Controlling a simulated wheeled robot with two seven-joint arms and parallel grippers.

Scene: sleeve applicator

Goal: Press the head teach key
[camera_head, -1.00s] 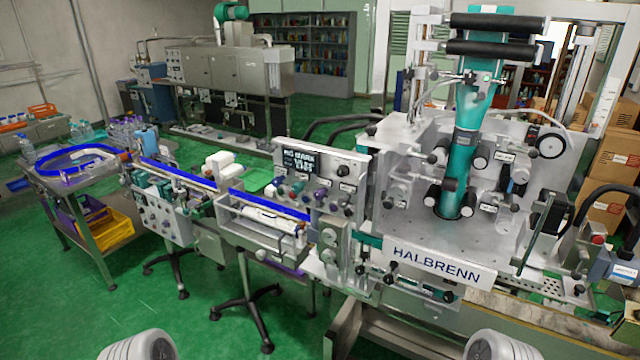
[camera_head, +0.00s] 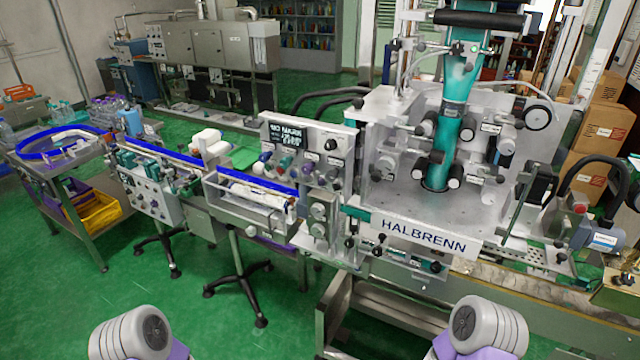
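The sleeve applicator, lettered HALBRENN on its front plate (camera_head: 424,236), stands at the centre right. A control panel (camera_head: 308,152) with a small lit display (camera_head: 288,136), a black knob and a row of coloured buttons and knobs is on its left. The labels are too small to read, so I cannot tell which control is the head teach key. My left arm (camera_head: 131,333) and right arm (camera_head: 487,326) show only as grey rounded links at the bottom edge, well apart from the panel. Neither gripper is in view.
A conveyor with blue rails (camera_head: 165,155) runs left from the panel to a table with a yellow bin (camera_head: 98,212). A black stand foot (camera_head: 238,292) is on the green floor. A metal frame (camera_head: 345,310) stands below the machine. Green floor is open at the lower left.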

